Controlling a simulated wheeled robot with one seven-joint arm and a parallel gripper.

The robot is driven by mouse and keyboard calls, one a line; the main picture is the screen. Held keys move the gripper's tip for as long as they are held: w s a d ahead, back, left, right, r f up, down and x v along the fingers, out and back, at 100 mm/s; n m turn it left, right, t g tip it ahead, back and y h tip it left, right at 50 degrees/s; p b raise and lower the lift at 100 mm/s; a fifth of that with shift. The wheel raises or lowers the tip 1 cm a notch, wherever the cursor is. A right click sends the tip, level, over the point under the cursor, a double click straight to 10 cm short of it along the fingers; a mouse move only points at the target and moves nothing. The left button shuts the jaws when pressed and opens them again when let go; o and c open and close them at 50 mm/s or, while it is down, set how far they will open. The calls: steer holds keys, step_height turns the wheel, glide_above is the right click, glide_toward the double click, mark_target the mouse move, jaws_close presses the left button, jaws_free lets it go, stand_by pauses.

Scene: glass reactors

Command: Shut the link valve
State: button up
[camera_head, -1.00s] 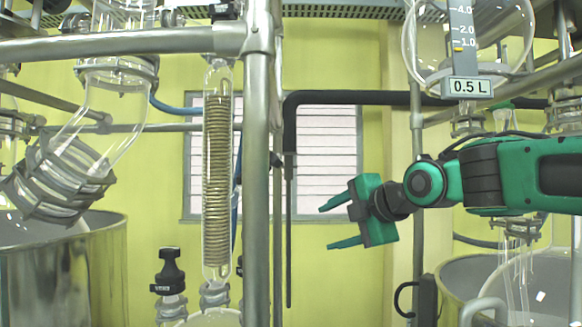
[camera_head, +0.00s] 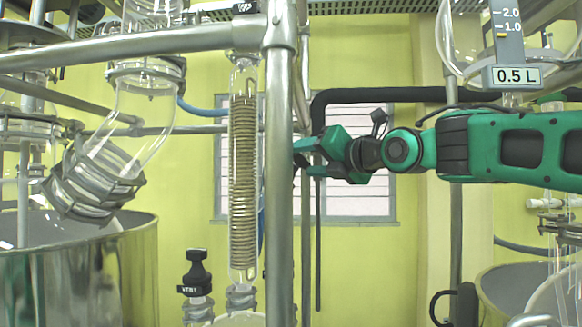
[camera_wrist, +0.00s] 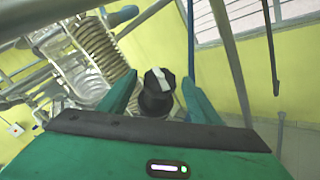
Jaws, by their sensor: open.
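A black knob (camera_wrist: 158,84) with a white bar across its top shows in the wrist view, between the tips of my open fingers. It looks like a valve handle, with a dark collar below it. I cannot tell whether the fingers touch it. In the head view my gripper (camera_head: 303,159) points left at the upright steel post, its fingertips partly hidden at the post's edge.
The steel post (camera_head: 279,200) stands close by my fingertips. A glass column with a metal coil (camera_head: 242,180) is left of it. A black pipe (camera_head: 385,95) runs above my gripper. A steel vessel (camera_head: 80,270) is at left. Open space lies below my arm.

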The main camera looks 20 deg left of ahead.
steer(key=shift+x, duration=2.75)
steer(key=c, duration=1.1)
steer(key=shift+o, duration=0.2)
steer(key=shift+s+a, duration=0.1)
steer(key=shift+a, duration=0.3)
steer(key=shift+d, duration=0.35)
